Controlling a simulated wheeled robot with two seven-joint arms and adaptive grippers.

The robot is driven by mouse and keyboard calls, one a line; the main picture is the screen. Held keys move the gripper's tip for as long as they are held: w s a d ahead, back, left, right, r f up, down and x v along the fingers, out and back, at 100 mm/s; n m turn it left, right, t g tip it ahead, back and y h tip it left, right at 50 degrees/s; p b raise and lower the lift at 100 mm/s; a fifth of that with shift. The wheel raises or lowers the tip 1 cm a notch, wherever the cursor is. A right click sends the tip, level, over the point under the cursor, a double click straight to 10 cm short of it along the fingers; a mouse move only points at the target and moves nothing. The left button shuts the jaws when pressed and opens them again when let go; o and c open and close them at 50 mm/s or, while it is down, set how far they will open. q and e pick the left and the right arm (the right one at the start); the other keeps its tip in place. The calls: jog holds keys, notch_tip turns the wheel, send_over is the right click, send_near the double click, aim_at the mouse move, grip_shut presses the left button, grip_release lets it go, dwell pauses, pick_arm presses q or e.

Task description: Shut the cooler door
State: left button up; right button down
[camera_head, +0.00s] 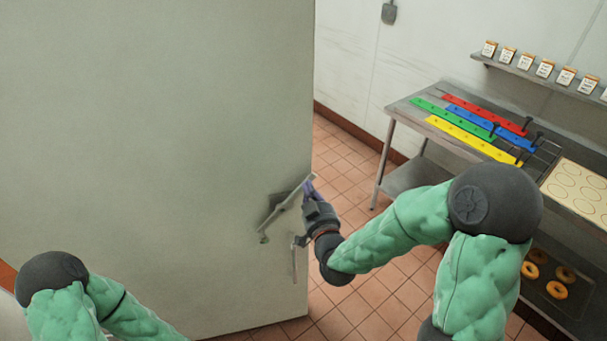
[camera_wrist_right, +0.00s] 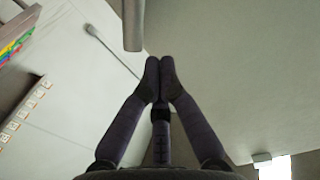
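The cooler door (camera_head: 160,150) is a large, plain grey-green panel that fills the left half of the head view. My right gripper (camera_head: 310,187) is at that edge, close to the handle. The door also fills the right side of the right wrist view (camera_wrist_right: 235,70). There my right fingertips (camera_wrist_right: 160,65) meet with nothing visible between them, and a grey bar (camera_wrist_right: 133,25) is just beyond them. I cannot tell whether they touch the door. My left arm shows at the lower left, its gripper out of view.
A metal table (camera_head: 400,110) with coloured strips stands at the right, with a wall shelf of small cards (camera_head: 545,70) above. A tray of bagels (camera_head: 557,290) is lower right. Tiled floor (camera_head: 375,300) lies open between door and table.

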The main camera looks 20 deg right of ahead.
aim_at(301, 167)
jog(key=w, duration=0.6)
jog(key=shift+w+d, duration=0.2)
